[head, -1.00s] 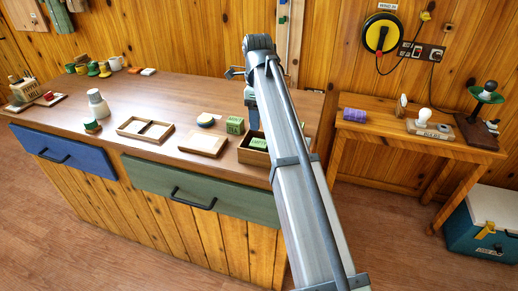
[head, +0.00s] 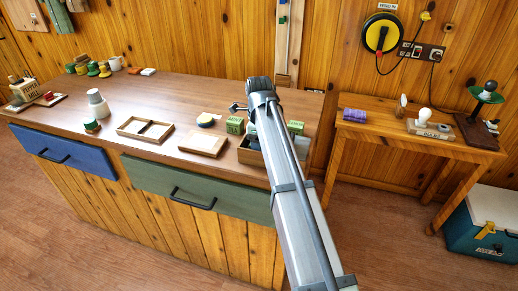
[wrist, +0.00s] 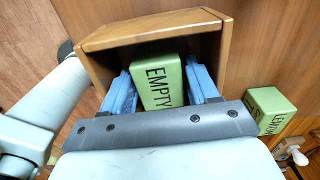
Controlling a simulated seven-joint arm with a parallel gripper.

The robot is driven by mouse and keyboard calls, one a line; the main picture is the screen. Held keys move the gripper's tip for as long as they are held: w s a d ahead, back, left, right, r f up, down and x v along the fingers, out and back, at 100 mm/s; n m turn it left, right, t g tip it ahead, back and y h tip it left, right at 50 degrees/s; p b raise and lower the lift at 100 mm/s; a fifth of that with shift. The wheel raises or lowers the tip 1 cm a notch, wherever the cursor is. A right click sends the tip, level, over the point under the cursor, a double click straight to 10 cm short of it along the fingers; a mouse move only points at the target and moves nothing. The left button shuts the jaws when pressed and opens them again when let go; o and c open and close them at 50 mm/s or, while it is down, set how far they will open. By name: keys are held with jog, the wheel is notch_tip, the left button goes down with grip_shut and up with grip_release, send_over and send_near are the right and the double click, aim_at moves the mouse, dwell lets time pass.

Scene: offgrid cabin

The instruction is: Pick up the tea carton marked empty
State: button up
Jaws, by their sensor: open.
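In the wrist view the green tea carton marked EMPTY (wrist: 158,82) sits inside an open wooden box, its lettered face toward the camera. My gripper (wrist: 162,90) is open, with one blue finger on each side of this carton. Whether the fingers touch its sides, I cannot tell. In the head view my arm hides the gripper and most of the box (head: 247,155). A second green carton, its lettering partly readable as LEMON (wrist: 270,110), stands outside the box at the right of the wrist view.
The box walls (wrist: 150,32) stand close around the fingers. Green cartons (head: 235,125) also stand behind the box on the counter.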

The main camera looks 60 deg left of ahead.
jog(key=shift+f, duration=0.1)
jog(key=shift+c, duration=0.3)
jog(key=c, duration=0.6)
jog(key=shift+c, duration=0.2)
